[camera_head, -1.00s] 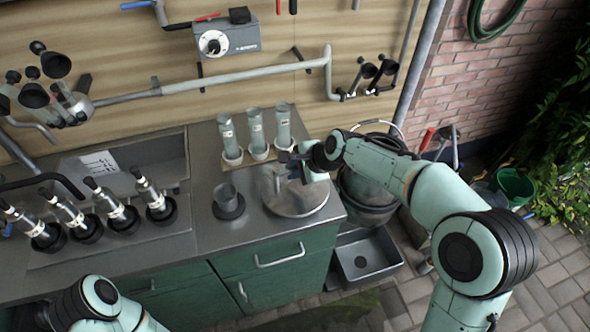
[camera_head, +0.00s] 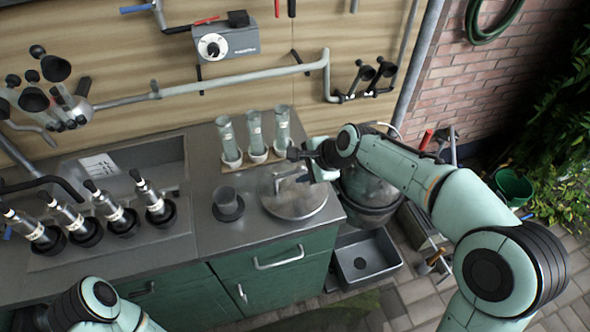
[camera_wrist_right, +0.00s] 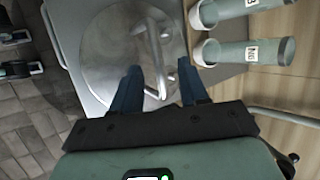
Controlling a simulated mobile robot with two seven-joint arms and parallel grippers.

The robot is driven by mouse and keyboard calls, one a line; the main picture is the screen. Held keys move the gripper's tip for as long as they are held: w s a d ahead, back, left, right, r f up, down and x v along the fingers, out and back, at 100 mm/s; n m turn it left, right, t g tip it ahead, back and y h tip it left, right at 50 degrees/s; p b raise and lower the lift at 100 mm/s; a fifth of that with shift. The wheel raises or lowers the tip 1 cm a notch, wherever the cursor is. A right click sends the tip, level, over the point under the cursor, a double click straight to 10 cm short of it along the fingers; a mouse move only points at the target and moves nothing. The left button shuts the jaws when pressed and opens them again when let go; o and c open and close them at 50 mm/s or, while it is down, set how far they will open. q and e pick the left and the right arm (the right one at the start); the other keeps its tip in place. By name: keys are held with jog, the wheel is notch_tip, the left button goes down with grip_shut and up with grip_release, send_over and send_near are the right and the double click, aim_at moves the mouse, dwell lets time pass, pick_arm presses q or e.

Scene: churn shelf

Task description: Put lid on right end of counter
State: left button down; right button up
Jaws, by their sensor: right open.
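The lid (camera_head: 300,207) is a round grey metal disc with a bar handle. It lies flat on the right end of the counter (camera_head: 243,232). In the right wrist view the lid (camera_wrist_right: 98,58) fills the upper middle, with its handle (camera_wrist_right: 152,52) beyond and between the fingertips. My right gripper (camera_head: 296,168) is over the lid's back right part, and its open blue fingers also show in the right wrist view (camera_wrist_right: 160,85). I cannot tell if a finger touches the handle. My left arm shows at the bottom left, but its gripper is out of view.
A dark pot (camera_head: 366,208) stands just right of the counter. Labelled tubes (camera_head: 255,135) stand in a row behind the lid. A grey bin (camera_head: 364,256) is on the floor below.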

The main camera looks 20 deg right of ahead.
jog(key=v, duration=0.7)
jog(key=shift+s+r, duration=0.25)
jog(key=shift+r, duration=0.05)
jog(key=shift+d, duration=0.15)
